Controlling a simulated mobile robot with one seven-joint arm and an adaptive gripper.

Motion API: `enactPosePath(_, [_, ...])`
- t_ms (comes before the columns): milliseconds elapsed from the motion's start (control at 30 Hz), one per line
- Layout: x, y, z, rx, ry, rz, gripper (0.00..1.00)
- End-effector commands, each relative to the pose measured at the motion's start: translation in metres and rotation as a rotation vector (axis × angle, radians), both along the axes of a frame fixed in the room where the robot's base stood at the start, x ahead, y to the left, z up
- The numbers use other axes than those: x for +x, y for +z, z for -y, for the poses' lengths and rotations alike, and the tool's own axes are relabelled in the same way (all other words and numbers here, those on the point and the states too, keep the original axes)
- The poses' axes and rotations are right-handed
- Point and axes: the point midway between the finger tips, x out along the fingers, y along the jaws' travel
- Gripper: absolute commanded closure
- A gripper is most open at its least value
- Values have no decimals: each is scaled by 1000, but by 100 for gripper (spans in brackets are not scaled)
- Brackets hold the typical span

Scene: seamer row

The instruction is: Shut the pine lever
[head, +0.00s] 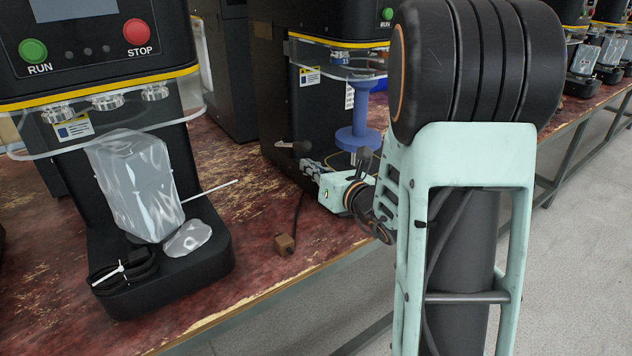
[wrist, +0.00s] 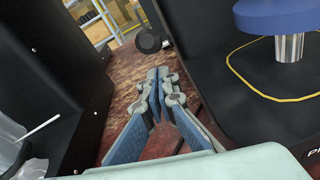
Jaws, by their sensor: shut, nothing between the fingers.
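A short lever with a dark round end (head: 301,146) sticks out from the left side of the middle black seamer (head: 285,110), low above the bench. No pine name or colour can be made out on it. In the wrist view its dark round end (wrist: 148,41) shows just beyond my fingertips, beside the machine's wall. My gripper (head: 308,165) is low over the bench beside that seamer, just in front of the lever. In the wrist view my gripper (wrist: 158,73) has its fingers together and empty, apart from the lever as far as I can tell.
A small brown block (head: 285,244) lies on the worn red bench (head: 235,165). A blue pedestal (head: 358,130) stands in the middle seamer. The gap between the machines is narrow.

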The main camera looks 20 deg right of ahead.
Motion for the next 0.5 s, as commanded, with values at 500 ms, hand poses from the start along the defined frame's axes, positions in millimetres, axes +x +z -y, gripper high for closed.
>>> enactPosePath(500, [6,13,1,1,0,-3,100])
